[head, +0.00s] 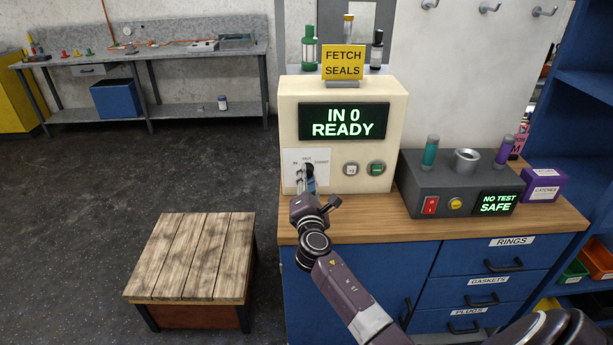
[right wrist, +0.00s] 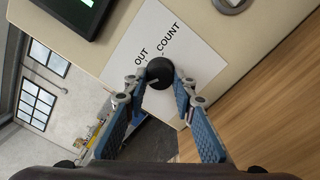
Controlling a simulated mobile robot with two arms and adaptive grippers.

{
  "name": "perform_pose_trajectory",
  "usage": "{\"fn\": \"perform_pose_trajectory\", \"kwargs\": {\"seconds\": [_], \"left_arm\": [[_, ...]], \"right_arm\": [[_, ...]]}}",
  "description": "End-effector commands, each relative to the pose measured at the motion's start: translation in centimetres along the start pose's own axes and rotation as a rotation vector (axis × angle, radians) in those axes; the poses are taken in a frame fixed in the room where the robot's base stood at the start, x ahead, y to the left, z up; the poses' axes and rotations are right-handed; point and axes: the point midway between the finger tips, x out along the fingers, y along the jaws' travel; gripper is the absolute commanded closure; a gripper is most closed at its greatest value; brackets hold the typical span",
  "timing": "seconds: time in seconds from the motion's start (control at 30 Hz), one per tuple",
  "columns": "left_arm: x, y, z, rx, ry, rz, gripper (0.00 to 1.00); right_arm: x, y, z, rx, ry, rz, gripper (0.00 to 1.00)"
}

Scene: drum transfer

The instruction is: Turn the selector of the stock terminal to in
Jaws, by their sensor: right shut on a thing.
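The knob's pointer direction is hard to tell. My left gripper is not in view.
A grey tester (head: 432,184) with coloured vials stands further right. A "FETCH SEALS" sign (head: 343,62) is on top of the terminal. A wooden-topped stand (head: 190,255) is on the floor at left.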

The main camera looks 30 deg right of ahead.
Motion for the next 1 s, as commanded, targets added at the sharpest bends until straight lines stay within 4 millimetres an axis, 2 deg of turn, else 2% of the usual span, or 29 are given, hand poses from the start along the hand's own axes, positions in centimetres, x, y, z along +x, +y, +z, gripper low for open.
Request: {"fn": "perform_pose_trajectory", "kwargs": {"seconds": [0.43, 0.47, 0.6, 0.87, 1.0], "left_arm": [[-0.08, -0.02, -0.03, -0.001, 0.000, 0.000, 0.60], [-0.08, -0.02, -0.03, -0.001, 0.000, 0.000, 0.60], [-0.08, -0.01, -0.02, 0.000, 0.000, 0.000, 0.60], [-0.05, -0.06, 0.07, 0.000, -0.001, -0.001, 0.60], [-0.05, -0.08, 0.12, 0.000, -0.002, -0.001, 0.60]], "right_arm": [[0.19, 0.33, 0.46, -0.014, -0.008, 0.005, 1.00], [0.20, 0.33, 0.47, -0.014, -0.008, 0.006, 0.74], [0.15, 0.26, 0.35, -0.013, -0.006, 0.004, 0.59], [0.05, 0.12, 0.16, -0.012, -0.003, 0.002, 0.58], [-0.70, 0.03, 0.05, -0.012, -0.001, 0.001, 0.58]]}}
